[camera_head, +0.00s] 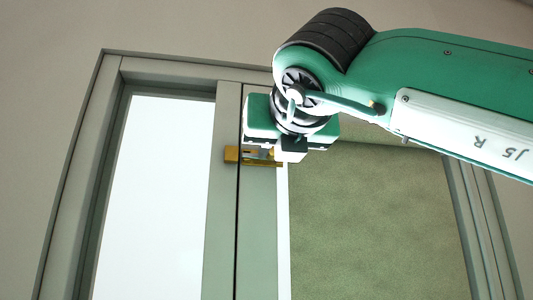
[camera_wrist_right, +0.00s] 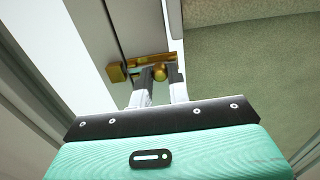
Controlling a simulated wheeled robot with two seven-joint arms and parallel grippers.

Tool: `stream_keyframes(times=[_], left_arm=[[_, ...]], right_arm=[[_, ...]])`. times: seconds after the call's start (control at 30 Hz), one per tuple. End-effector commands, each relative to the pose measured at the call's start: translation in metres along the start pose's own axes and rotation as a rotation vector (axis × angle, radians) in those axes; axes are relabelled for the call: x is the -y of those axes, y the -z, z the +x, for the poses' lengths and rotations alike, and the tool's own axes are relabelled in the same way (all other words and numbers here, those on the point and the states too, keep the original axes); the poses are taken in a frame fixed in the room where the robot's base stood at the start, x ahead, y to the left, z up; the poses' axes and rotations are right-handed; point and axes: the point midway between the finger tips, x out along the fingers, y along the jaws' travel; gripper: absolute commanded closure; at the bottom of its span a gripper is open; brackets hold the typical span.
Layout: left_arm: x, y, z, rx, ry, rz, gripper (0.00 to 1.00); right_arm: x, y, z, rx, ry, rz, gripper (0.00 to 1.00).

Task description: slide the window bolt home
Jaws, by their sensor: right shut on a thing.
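The window bolt is brass and sits on the frame of the right window leaf. Its plate (camera_head: 264,163) shows just below my right gripper (camera_head: 266,153) in the head view, and the bolt plate (camera_wrist_right: 152,59) also shows in the right wrist view. A brass keeper block (camera_head: 231,154) is on the left leaf, across the seam; it also shows in the wrist view (camera_wrist_right: 117,73). My right gripper (camera_wrist_right: 159,75) is shut on the round brass bolt knob (camera_wrist_right: 159,74), one finger on each side. How far the rod reaches into the keeper is unclear. My left gripper is out of view.
The left leaf has a bright white pane (camera_head: 155,200). To the right is a mottled green panel (camera_head: 370,220). A grey-green window frame (camera_head: 80,170) surrounds both, set in a beige wall (camera_head: 60,60). My right arm covers the upper right.

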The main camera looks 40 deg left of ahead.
Motion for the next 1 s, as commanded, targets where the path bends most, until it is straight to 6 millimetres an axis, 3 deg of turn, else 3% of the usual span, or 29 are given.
stream_keyframes(times=[0.7, 1.0], left_arm=[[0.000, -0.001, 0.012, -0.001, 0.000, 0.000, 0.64], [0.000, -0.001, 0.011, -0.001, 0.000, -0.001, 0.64]], right_arm=[[-0.029, 0.000, 0.000, 0.001, -0.001, 0.000, 0.99], [-0.029, 0.000, 0.000, 0.000, -0.001, 0.000, 0.99]])
